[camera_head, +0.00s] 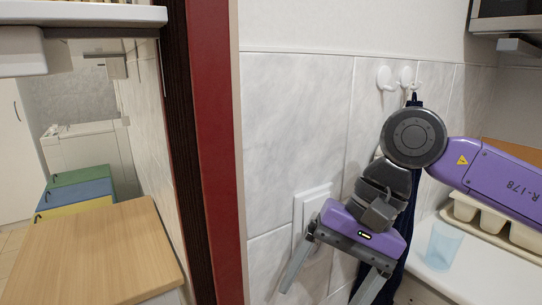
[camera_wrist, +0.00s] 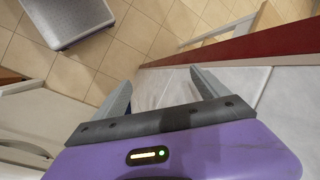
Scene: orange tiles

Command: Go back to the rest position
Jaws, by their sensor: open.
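My gripper (camera_head: 328,285) hangs from my purple arm in front of the tiled wall, pointing downward in the head view. Its two grey fingers are spread apart with nothing between them.
A dark red post (camera_head: 215,150) stands left of my gripper. A wooden-topped counter (camera_head: 95,250) is beyond it. On the right, a white counter (camera_head: 445,280) holds a translucent cup (camera_head: 443,245) and a compartment tray (camera_head: 492,222). Dark cloth hangs behind my arm from wall hooks (camera_head: 385,78).

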